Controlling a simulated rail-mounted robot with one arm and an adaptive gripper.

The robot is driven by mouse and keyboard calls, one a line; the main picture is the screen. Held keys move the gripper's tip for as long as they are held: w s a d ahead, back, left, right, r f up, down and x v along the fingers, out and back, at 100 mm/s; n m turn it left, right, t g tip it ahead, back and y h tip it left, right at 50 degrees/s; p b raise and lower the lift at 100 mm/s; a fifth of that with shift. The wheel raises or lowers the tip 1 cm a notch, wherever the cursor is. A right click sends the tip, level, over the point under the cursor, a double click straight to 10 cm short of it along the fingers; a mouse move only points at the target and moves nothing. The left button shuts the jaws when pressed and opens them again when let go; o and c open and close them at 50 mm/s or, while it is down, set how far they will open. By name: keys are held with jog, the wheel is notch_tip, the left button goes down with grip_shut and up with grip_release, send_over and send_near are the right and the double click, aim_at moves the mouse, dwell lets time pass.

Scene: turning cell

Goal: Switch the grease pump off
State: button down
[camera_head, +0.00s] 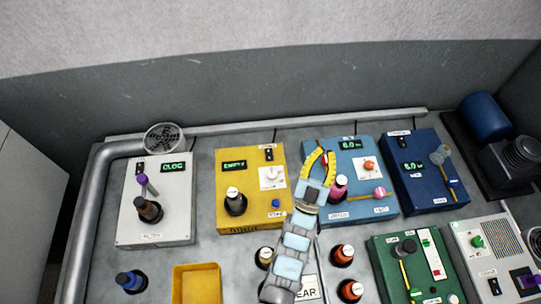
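Several pump or control boxes stand on the bench, and their name labels are too small to read, so I cannot tell which is the grease pump. A yellow box (225,193) has a green display reading "EMPTY", a small black switch (268,154), a white dial and a blue button. A light blue box (386,206) has a lit display, a red knob (368,165) and a pink-tipped lever. My gripper (325,153) is above the light blue box's left part, empty, its yellow fingers slightly apart. My arm hides part of that box's left edge.
A white box (160,215) reading "CLOG" stands left; a dark blue box (424,191) stands right. Green (390,272) and grey (465,240) boxes are front right. Capped bottles and a yellow bin (196,270) crowd the front. A pipe runs along the bench's left and back edges.

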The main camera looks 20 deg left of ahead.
jog(key=w+a+f+n+g+y+b, duration=0.1)
jog(key=w+a+f+g+y+b, duration=0.1)
jog(key=w+a+f+g+b, duration=0.4)
jog(key=w+a+f+n+g+y+b, duration=0.1)
jog(key=w+a+f+n+g+b, duration=0.3)
jog(key=w+f, duration=0.65)
jog(key=s+a+f+g+y+b, duration=0.1)
jog(key=a+f+g+b, duration=0.2)
jog(key=f, duration=0.4)
jog(key=s+a+f+n+g+y+b, duration=0.1)
jog(key=a+f+g+b, duration=0.2)
jog(key=a+f+b, duration=0.2)
notch_tip(320, 180, down, 2)
jog(key=b, duration=0.2)
jog(key=shift+s+a+g+b, duration=0.25)
jog(key=shift+a+g+b, duration=0.05)
jog(key=shift+a, duration=0.05)
jog(key=shift+f, duration=0.15)
jog(key=b, duration=0.2)
send_over(270, 152)
jog(key=shift+s+d+f, duration=0.1)
jog(key=shift+f, duration=1.5)
jog(key=shift+s+d+f, duration=0.1)
jog(key=shift+f, duration=1.45)
jog(key=shift+w+a+f, duration=0.1)
jog(key=shift+w+f, duration=0.1)
jog(key=shift+f, duration=1.65)
